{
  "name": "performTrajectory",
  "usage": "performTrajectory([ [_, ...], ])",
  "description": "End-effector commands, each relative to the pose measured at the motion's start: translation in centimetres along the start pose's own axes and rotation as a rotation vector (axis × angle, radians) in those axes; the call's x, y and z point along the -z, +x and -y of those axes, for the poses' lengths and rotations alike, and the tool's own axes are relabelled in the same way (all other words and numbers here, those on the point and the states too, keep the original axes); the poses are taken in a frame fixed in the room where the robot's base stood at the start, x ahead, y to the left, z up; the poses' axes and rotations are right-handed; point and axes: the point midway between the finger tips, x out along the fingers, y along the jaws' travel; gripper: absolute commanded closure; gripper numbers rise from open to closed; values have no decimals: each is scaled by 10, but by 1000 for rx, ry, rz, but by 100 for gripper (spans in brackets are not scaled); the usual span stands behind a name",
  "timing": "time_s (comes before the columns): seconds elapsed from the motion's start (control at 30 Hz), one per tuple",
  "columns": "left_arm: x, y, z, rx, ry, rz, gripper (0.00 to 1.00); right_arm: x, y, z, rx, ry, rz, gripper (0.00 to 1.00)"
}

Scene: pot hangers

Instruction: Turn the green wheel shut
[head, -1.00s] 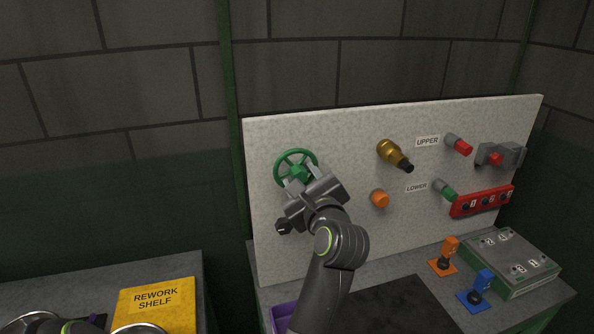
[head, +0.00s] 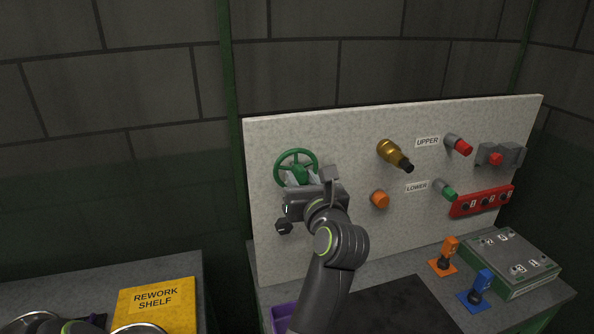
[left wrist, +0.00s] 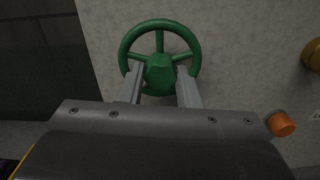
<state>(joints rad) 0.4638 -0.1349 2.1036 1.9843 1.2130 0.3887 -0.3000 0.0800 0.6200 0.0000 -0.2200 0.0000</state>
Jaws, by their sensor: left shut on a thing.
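The green wheel (head: 296,160) is mounted at the upper left of the pale upright board. In the left wrist view the wheel (left wrist: 160,24) faces me, with its spokes and hub (left wrist: 159,74) showing. My left gripper (head: 299,176) is at the wheel's front. In the left wrist view its two fingers (left wrist: 160,76) lie on either side of the hub and are shut on it. The lower part of the wheel's rim is hidden behind the fingers and gripper body. My right gripper cannot be made out in these views.
Right of the wheel, the board (head: 345,135) carries an orange knob (head: 380,198), a brass fitting (head: 392,153), red (head: 461,147) and green (head: 447,193) plugs and a red strip (head: 482,201). Orange (head: 446,255) and blue (head: 480,287) pieces stand on the bench. A purple bin (head: 281,318) is below.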

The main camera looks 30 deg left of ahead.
Motion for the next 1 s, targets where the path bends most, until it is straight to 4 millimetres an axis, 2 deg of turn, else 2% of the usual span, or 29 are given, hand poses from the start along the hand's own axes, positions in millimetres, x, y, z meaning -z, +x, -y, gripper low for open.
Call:
performTrajectory([
  [0.73, 0, 0, 0, 1, 840, 0, 97, 0, 0, 0, 0, 0, 0, 64],
  [0.83, 0, 0, 0, 1, 829, 0, 97, 0, 0, 0, 0, 0, 0, 64],
  [0.87, 0, 0, 0, 1, 829, 0, 66, 0, 0, 0, 0, 0, 0, 64],
  [1.0, 0, 0, 0, 0, 827, 0, 48, 0, 0, 0, 0, 0, 0, 64],
])
